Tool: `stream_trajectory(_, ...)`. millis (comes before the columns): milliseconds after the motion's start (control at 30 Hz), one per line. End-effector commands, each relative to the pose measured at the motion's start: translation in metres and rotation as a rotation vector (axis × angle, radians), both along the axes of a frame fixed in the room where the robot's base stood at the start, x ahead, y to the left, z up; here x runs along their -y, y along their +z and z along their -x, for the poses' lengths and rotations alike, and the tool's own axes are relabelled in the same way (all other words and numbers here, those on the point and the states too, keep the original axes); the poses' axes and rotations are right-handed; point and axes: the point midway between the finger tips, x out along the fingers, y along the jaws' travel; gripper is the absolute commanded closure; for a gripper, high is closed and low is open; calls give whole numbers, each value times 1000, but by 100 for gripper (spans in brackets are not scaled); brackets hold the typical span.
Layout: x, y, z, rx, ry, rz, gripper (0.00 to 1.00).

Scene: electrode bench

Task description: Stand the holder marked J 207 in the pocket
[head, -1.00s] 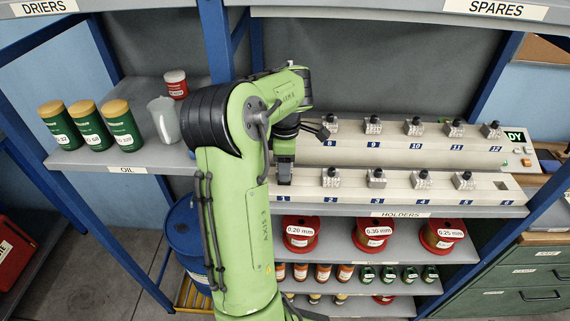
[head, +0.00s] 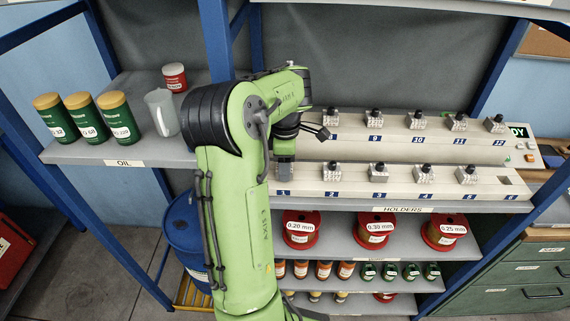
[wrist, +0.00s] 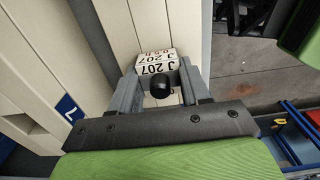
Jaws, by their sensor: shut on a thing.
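The holder marked J 207 (wrist: 157,66) is a small pale block with a black knob on top, between the fingers of my gripper (wrist: 158,84). My gripper is shut on it. In the head view my gripper (head: 285,170) points down at the left end of the front rail (head: 350,195), by number 1. The holder itself is hidden there. Whether it touches the rail I cannot tell. An empty pocket (head: 512,181) shows at the right end of the front rail, by number 6.
Several other holders with black knobs stand on the front rail and the back rail (head: 345,149). Cans and a jug (head: 162,112) stand on the oil shelf (head: 75,153) at left. Blue uprights flank the rails. Wire spools (head: 300,229) sit on the shelf below.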

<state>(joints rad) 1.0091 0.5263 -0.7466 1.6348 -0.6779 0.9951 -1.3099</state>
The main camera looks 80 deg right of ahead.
Motion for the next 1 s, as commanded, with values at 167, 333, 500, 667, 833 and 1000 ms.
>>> stream_trajectory(167, 0, 1, 0, 0, 0, 1, 41)
stream_trajectory(333, 0, 1, 0, 0, 0, 1, 24)
stream_trajectory(500, 0, 0, 0, 0, 0, -1, 24)
stream_trajectory(667, 1, 17, 0, 3, 2, 2, 24)
stream_trajectory(833, 1, 56, 0, 1, 1, 4, 24)
stream_trajectory(1000, 0, 76, 0, 0, 0, 1, 24)
